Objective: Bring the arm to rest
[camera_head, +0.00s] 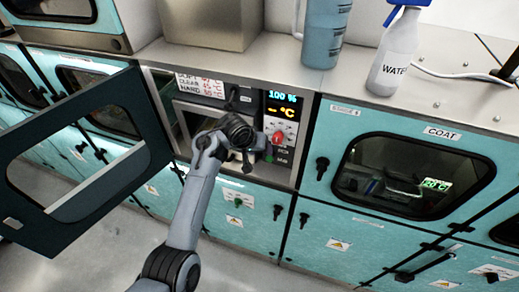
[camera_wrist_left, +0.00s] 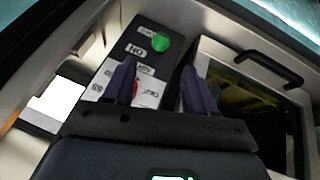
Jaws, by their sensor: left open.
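My left gripper (camera_head: 247,160) is in front of the open module, close to its control panel (camera_head: 279,112). In the left wrist view its two dark fingers (camera_wrist_left: 158,68) are apart with nothing held between them. The panel shows lit readouts, "100 %" and "- °C", above a red knob (camera_head: 278,137). A green button (camera_wrist_left: 160,45) shows beyond the fingers in the left wrist view. The left finger partly hides the red knob there. An inner door with a black handle (camera_wrist_left: 270,68) is beside the panel. My right gripper is in neither view.
On the counter above are a metal box (camera_head: 210,25), a blue-grey jug (camera_head: 325,35) and a water bottle (camera_head: 396,55). A closed "COAT" module (camera_head: 412,178) is at the right. Cabinets line the space below.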

